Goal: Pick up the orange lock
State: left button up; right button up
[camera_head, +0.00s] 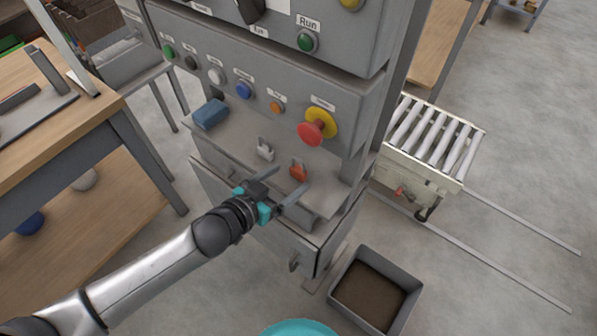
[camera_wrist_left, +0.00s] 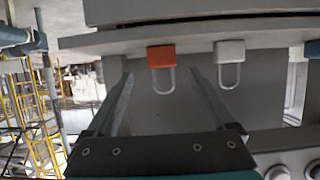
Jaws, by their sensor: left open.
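The orange lock (camera_head: 298,172), an orange body with a pale shackle, is on the grey shelf of the machine's front. It also shows in the left wrist view (camera_wrist_left: 161,56), between the lines of my two fingers. My left gripper (camera_head: 291,181) is open and empty, its fingers pointing at the shelf close to the orange lock. In the left wrist view the fingertips (camera_wrist_left: 162,76) lie either side of the lock's shackle; whether they touch it I cannot tell. My right gripper is not in view.
A white lock (camera_head: 265,149) sits left of the orange one, and also shows in the left wrist view (camera_wrist_left: 229,50). A blue block (camera_head: 211,113) is at the shelf's left end. A red-and-yellow emergency button (camera_head: 316,127) juts out above. A grey bin (camera_head: 402,313) stands on the floor.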

aim_at(296, 173)
pick_arm(q)
jog(key=shift+w+d+f, duration=0.2)
jog(key=shift+w, duration=0.1)
jog(key=b+x, duration=0.1)
jog(key=x, duration=0.3)
jog(key=shift+w+f+b, duration=0.1)
jog(key=shift+f+b, duration=0.05)
jog(key=shift+b, duration=0.2)
jog(key=shift+w+d+f, duration=0.1)
jog(key=shift+w, duration=0.1)
jog(key=c, duration=0.5)
grip_shut()
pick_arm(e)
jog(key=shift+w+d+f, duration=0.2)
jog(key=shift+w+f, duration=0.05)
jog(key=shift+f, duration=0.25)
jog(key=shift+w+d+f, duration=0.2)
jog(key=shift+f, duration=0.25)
